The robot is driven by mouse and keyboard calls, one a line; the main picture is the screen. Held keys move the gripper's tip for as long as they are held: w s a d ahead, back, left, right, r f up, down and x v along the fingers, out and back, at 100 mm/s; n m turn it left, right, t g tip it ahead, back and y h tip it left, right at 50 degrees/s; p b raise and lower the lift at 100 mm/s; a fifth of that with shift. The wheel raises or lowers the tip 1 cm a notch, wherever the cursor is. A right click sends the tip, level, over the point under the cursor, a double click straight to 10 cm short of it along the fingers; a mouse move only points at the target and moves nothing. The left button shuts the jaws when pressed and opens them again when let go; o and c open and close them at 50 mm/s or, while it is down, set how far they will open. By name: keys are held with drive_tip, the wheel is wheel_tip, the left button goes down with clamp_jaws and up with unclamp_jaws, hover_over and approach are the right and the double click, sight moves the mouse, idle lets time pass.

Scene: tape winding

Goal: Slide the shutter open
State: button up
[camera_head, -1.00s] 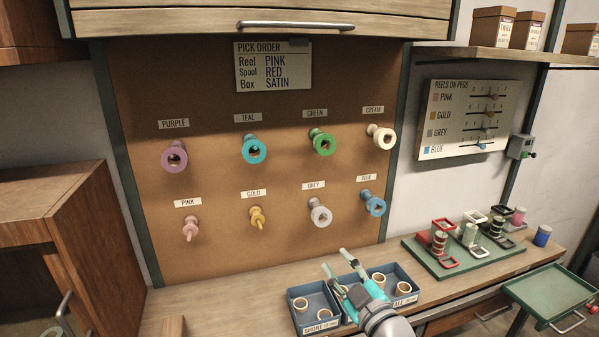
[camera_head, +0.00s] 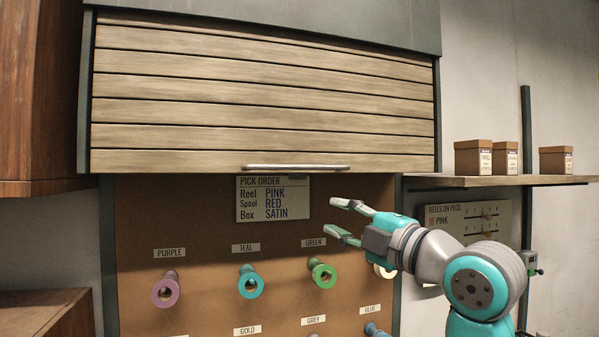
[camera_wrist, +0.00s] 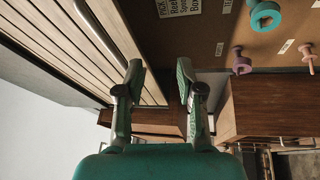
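The wooden slatted shutter (camera_head: 262,105) is down across the upper cabinet, above the pegboard. Its metal bar handle (camera_head: 296,168) runs along the middle of its bottom edge. The shutter (camera_wrist: 62,45) and its handle (camera_wrist: 100,34) also show at the left of the wrist view. My gripper (camera_head: 338,219) is open and empty, below and to the right of the handle, with its fingers pointing left. In the wrist view my open gripper (camera_wrist: 158,75) has nothing between its fingers, and the handle lies to the left of them, apart.
The pick order card (camera_head: 273,198) hangs just under the handle. Reels on pegs, such as the teal one (camera_head: 250,286) and green one (camera_head: 323,276), stick out below. A shelf (camera_head: 500,182) with several boxes stands at the right.

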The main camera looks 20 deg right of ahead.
sight(303, 168)
wheel_tip(303, 168, up, 7)
drive_tip(key=s+n, duration=0.2)
drive_tip(key=n, duration=0.1)
drive_tip(key=shift+y, duration=0.3)
drive_tip(key=x, duration=0.7)
drive_tip(key=a+x, duration=0.1)
drive_tip(key=x, duration=0.2)
clamp_jaws()
